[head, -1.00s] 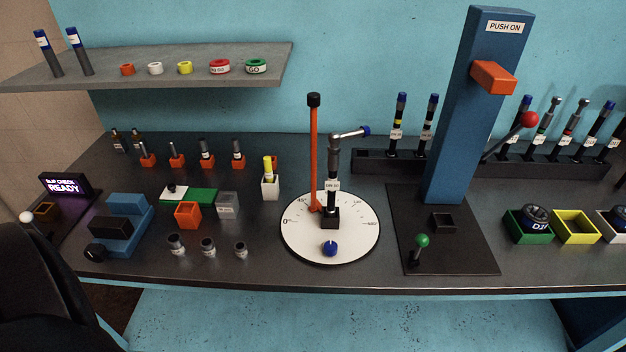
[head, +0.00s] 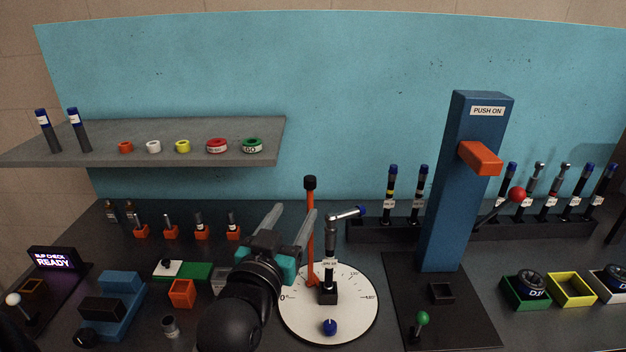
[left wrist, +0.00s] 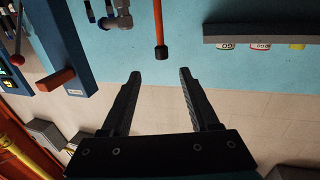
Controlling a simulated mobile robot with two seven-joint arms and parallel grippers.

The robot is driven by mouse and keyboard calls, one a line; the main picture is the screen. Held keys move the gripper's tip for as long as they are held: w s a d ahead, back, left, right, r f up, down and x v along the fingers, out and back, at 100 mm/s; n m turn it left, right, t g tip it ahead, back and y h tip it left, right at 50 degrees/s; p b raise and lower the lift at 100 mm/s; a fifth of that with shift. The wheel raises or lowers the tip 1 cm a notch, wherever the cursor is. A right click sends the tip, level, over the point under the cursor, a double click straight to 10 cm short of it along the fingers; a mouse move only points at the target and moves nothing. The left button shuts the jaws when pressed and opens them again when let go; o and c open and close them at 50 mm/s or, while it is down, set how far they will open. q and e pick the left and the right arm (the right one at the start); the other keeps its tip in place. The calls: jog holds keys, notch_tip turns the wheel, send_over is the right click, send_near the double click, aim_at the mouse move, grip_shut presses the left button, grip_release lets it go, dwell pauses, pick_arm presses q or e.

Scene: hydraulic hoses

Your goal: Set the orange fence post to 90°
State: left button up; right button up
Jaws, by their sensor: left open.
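The orange fence post (head: 310,235) with a black cap stands upright on the back left part of the white round dial (head: 350,325), which bears degree marks. The post also shows in the left wrist view (left wrist: 158,22), with its black cap just beyond the fingertips. My left gripper (head: 292,213) is open and empty, left of the post, its fingers pointing up and toward it; I see no contact. It also shows in the left wrist view (left wrist: 160,75). A hose with a bent fitting (head: 331,245) stands in a black block at the dial's middle. My right gripper is not in view.
A blue press column (head: 465,200) with an orange block stands right of the dial. A grey shelf (head: 60,150) with coloured rings is at the back left. A blue knob (head: 330,326) sits on the dial's front. Small orange holders (head: 182,293) and blocks crowd the left.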

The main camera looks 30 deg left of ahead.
aim_at(312, 176)
pick_arm(q)
jog(key=x, duration=1.5)
jog(key=shift+a+r, duration=0.2)
jog(key=shift+r, duration=0.15)
grip_shut()
dwell(1.0)
